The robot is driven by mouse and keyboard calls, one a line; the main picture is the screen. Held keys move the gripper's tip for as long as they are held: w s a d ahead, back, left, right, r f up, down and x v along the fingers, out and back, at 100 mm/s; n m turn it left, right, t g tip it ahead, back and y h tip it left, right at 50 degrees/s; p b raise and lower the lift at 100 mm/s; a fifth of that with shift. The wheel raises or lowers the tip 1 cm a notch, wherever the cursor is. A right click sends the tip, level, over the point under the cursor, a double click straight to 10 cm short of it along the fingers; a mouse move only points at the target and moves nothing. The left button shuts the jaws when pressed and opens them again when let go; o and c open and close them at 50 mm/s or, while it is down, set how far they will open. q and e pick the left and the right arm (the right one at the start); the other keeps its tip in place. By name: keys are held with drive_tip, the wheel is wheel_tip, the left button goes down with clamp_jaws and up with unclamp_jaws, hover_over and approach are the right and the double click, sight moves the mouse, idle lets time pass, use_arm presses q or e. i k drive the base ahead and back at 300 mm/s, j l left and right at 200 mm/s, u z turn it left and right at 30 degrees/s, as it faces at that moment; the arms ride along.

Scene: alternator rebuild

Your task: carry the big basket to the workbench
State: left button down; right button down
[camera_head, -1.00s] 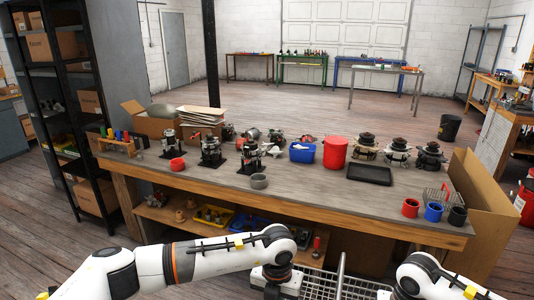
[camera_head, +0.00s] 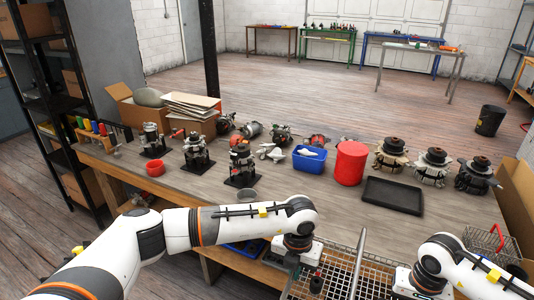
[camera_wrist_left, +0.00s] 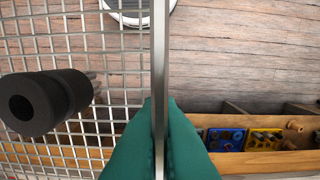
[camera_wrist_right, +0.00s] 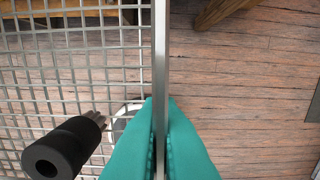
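The big basket (camera_head: 335,258) is a grey wire-mesh basket at the bottom of the head view, in front of the workbench (camera_head: 300,190). My left gripper (camera_wrist_left: 160,135) has its teal fingers shut on the basket's metal rim (camera_wrist_left: 160,60). My right gripper (camera_wrist_right: 160,135) is shut the same way on the rim (camera_wrist_right: 160,60) at the other side. The basket is held up between my arms at the bench's near edge; floorboards show through its mesh. The fingertips are hidden in the head view, where the left wrist (camera_head: 295,250) shows.
The bench holds a black tray (camera_head: 393,195), a red canister (camera_head: 350,163), a blue bin (camera_head: 309,158), several alternators and a small wire basket (camera_head: 490,242) at right. Bare tabletop (camera_head: 320,205) lies in front of the bin and canister.

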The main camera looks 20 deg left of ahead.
sight(365, 226)
drive_tip(key=i+j+z, duration=0.1)
drive_tip(key=i, duration=1.2)
